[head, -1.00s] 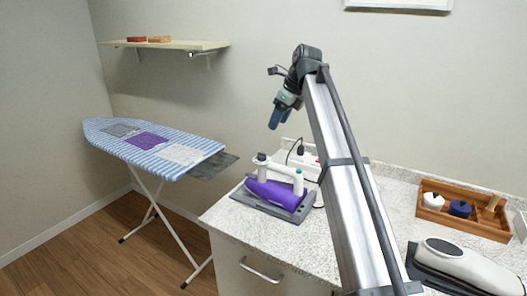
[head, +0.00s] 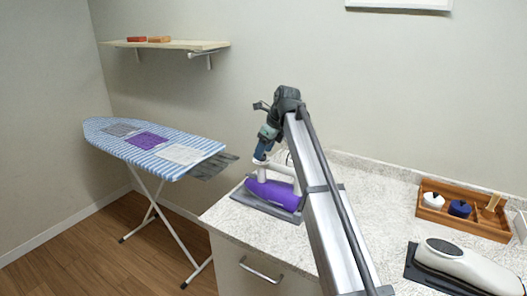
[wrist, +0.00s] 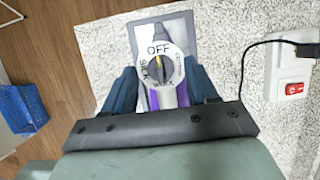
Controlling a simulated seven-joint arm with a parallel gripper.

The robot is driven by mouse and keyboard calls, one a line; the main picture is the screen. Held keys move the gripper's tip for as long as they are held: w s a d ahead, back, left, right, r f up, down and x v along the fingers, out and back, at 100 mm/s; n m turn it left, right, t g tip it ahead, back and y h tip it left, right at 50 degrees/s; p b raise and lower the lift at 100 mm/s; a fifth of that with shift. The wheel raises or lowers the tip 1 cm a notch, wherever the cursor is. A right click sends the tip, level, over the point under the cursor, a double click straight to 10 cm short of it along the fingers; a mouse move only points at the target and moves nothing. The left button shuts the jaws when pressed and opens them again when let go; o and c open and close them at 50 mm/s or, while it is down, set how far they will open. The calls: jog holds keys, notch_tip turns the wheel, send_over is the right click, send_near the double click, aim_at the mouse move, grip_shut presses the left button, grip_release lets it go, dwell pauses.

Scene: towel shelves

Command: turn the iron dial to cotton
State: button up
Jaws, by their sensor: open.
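The purple iron (head: 270,193) with a white handle rests on a grey plate (head: 240,194) on the counter. Its round white dial (wrist: 176,51) faces the wrist camera, with OFF at the top, SILK on the left, WOOL at the bottom and what reads as COTTON on the right. The dial's dark knob has a yellow mark pointing up toward OFF. My gripper (head: 262,153) is just above the iron's handle end. In the wrist view my open gripper (wrist: 162,75) has one blue finger on each side of the dial. I cannot tell whether they touch it.
A white power strip (wrist: 303,60) with a red switch and black plug lies right of the dial. A second iron (head: 465,262) and a wooden tray (head: 475,222) are on the counter's right. The striped ironing board (head: 185,136) stands left, below a wall shelf (head: 180,45).

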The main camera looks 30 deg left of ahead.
jog(key=shift+a+f, duration=0.2)
jog(key=shift+f, duration=0.25)
jog(key=shift+c, duration=0.4)
jog(key=c, duration=1)
jog(key=shift+o, duration=0.2)
